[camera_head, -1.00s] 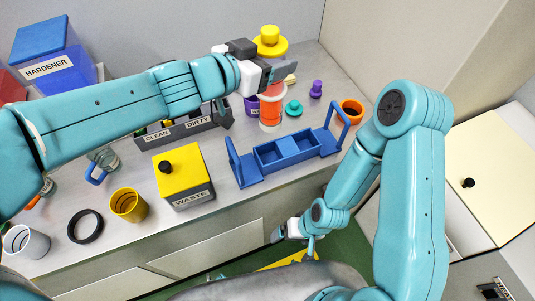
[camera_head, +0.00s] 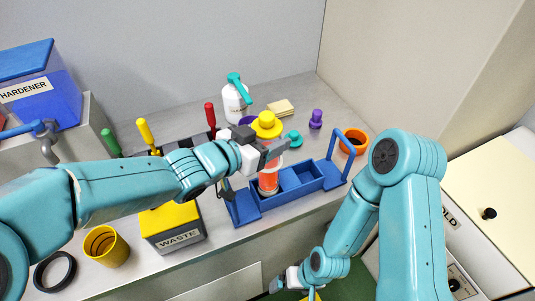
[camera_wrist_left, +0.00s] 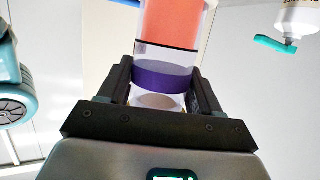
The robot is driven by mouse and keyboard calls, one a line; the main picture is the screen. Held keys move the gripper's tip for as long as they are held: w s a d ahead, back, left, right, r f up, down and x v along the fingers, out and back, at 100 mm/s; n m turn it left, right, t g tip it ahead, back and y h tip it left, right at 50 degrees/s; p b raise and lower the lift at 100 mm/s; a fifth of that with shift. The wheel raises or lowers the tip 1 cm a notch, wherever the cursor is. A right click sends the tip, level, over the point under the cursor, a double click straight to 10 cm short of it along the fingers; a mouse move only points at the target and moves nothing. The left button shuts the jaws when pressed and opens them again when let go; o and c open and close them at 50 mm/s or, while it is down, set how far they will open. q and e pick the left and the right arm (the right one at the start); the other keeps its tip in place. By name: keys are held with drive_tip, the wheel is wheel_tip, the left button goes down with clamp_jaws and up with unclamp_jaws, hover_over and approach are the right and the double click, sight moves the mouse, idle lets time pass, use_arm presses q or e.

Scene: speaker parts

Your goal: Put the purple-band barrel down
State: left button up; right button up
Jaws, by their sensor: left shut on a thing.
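A yellow-lidded waste box (camera_head: 172,240) stands left of the carrier. An orange ring-shaped cup (camera_head: 354,142), a purple piece (camera_head: 316,119) and a teal piece (camera_head: 291,139) are behind and right. A white bottle (camera_head: 235,105) stands at the back. The carrier's right compartment looks empty.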

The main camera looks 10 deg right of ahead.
use_arm(q)
drive_tip(key=shift+w+f+b, duration=0.1)
drive_tip(key=shift+f+b, duration=0.3)
drive_tip(key=shift+f, duration=1.7)
drive_tip(key=shift+f, duration=0.15)
drive_tip(key=o, duration=1.5)
drive_tip(key=shift+o, duration=0.2)
drive_tip(key=shift+r, duration=0.25)
drive_tip(key=v, duration=1.2)
drive_tip(key=shift+p, duration=0.4)
